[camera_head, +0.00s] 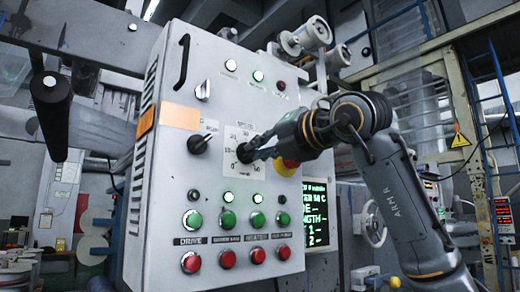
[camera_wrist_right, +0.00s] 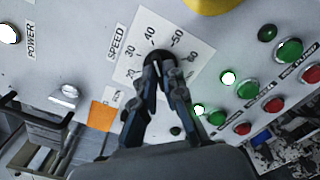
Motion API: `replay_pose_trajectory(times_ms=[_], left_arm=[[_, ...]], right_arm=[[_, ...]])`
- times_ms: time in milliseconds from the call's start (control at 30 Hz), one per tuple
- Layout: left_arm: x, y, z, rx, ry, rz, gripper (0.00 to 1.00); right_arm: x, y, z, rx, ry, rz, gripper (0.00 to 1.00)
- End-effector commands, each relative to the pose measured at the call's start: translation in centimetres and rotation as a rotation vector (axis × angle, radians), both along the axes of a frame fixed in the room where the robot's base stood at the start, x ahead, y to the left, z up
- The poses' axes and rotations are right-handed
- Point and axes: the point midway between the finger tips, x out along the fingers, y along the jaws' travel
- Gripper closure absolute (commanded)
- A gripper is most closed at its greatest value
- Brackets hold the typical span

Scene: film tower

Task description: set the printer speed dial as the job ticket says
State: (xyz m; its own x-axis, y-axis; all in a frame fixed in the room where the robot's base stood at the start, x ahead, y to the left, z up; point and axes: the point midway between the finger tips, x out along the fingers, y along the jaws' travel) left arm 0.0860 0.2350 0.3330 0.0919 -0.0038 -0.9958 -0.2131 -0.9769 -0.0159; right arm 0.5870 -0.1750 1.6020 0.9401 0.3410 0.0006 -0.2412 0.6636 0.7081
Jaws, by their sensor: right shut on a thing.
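The speed dial is a black knob (camera_head: 245,152) on a white scale plate on the grey control panel (camera_head: 170,210). In the right wrist view the scale plate (camera_wrist_right: 136,62) reads 30, 40, 50 and 60 around the knob, beside the label SPEED. My right gripper (camera_head: 256,147) reaches in from the right and is shut on the knob; its fingers (camera_wrist_right: 164,76) also show there. The fingers cover much of the knob, and I cannot tell where its pointer stands. I cannot make out a job ticket. My left gripper is not in view.
Green buttons (camera_head: 228,219) and red buttons (camera_head: 228,258) line the lower panel. A screen with green text (camera_head: 316,215) is partly hidden right of the panel.

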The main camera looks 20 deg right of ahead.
Motion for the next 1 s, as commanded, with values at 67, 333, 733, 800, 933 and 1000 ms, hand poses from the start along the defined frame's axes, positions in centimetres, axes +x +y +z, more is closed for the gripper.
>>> replay_pose_trajectory(times_ms=[67, 333, 733, 800, 933, 1000], left_arm=[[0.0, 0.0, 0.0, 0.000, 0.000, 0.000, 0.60], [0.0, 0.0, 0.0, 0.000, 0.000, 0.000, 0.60], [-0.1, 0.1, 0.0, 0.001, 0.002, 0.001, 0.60], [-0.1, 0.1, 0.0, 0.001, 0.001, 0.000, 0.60], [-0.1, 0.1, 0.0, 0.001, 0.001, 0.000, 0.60], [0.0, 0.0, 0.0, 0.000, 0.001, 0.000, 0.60]], right_arm=[[0.1, 0.1, -0.3, -0.003, 0.006, 0.001, 1.00], [0.1, 0.1, -0.2, -0.003, 0.004, 0.001, 0.67], [-1.6, -0.6, 0.1, 0.000, -0.002, 0.001, 0.67], [-2.8, -1.1, 0.1, -0.002, -0.004, -0.001, 0.67], [-5.5, -2.0, 0.0, -0.003, -0.004, -0.001, 0.67], [-6.9, -2.6, 0.0, -0.002, -0.001, -0.001, 0.67]])
